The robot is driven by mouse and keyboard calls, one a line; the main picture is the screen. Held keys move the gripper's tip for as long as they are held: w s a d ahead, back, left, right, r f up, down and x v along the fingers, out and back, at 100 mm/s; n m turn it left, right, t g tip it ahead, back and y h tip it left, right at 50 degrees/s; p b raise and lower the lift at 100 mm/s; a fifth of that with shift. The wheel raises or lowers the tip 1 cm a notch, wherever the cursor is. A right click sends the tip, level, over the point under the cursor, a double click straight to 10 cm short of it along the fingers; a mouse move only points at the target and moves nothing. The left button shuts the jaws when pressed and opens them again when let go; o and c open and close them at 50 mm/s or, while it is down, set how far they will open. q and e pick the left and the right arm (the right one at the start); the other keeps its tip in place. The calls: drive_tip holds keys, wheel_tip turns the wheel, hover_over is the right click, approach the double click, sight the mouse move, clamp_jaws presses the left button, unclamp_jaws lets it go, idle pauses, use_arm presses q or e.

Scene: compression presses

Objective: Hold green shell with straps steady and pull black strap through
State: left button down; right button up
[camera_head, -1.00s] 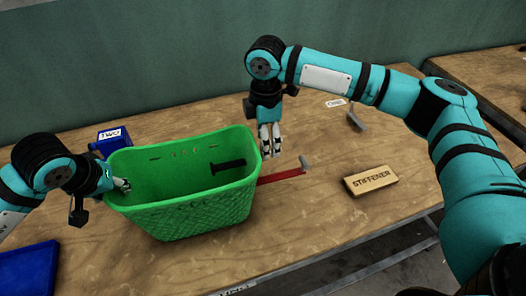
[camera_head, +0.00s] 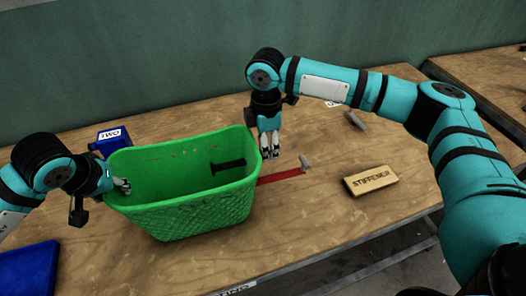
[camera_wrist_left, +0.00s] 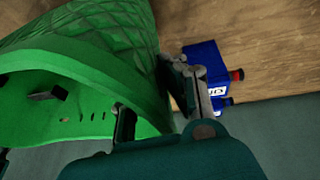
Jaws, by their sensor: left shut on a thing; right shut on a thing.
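The green shell (camera_head: 180,215) is an open basket standing upright on the wooden table. A black strap (camera_head: 228,165) with a crosswise end lies inside it at the right wall. A red strap (camera_head: 281,177) with a grey crosswise end (camera_head: 305,163) sticks out at the right. My left gripper (camera_head: 123,186) is shut on the shell's left wall; the left wrist view shows its fingers (camera_wrist_left: 158,110) at that wall. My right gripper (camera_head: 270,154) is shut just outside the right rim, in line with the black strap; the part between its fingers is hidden.
A wooden block marked STIFFENER (camera_head: 371,180) lies to the right. A grey piece (camera_head: 355,120) lies at the back right.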

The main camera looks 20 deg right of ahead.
clamp_jaws()
drive_tip(key=shift+d, duration=0.2)
drive_tip(key=d, duration=0.7)
idle(1.6)
drive_tip(key=o, duration=1.1)
unclamp_jaws()
drive_tip(key=shift+s, duration=0.15)
wheel_tip(320, 180, up, 12)
